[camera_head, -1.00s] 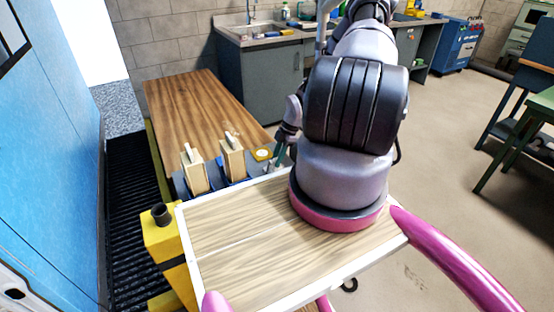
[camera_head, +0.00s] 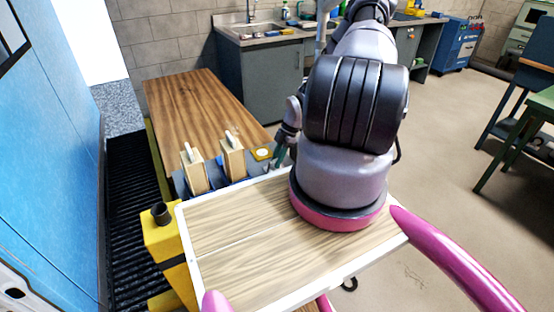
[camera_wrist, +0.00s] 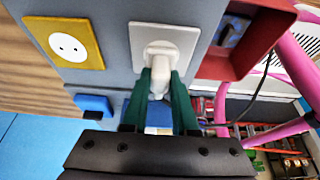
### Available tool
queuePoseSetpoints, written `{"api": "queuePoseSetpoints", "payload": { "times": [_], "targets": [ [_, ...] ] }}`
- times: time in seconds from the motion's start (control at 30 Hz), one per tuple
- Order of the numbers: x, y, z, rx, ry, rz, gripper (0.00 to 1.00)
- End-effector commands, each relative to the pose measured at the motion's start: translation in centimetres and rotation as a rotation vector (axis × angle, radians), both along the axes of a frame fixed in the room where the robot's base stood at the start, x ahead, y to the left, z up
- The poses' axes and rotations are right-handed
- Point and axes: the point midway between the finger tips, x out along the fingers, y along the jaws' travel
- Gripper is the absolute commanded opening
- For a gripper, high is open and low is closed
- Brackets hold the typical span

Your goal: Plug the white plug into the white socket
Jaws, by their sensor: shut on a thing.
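The white socket (camera_wrist: 150,36) is a white square plate on a grey panel, near the top middle of the wrist view. The white plug (camera_wrist: 160,60) is at the middle of this plate, with its body between my green fingertips. My gripper (camera_wrist: 161,85) is shut on the plug. The plug's front meets or overlaps the socket face; how deep it sits, I cannot tell. In the head view, my gripper (camera_head: 281,155) shows only in part beside the panel, and my arm hides the white socket and plug.
A yellow-framed socket (camera_wrist: 88,52) is left of the white one; it also shows in the head view (camera_head: 262,153). A blue part (camera_wrist: 93,103) sits below it. A red box (camera_wrist: 245,66) is close on the right. Two wooden blocks (camera_head: 195,176) (camera_head: 232,163) stand by the wooden table (camera_head: 195,105).

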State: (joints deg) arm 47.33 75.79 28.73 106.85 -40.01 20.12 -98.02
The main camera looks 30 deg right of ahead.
Motion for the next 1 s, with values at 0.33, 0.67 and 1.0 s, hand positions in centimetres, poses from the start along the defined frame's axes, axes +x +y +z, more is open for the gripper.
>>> {"api": "queuePoseSetpoints", "payload": {
  "times": [0.33, 0.67, 1.0],
  "targets": [
    [0.0, 0.0, -0.2, 0.0, 0.0, 0.0, 0.62],
    [0.0, -0.5, 0.9, -0.001, -0.001, -0.001, 0.62],
    [0.2, -3.2, 7.0, -0.002, -0.002, -0.002, 0.62]
  ]
}}
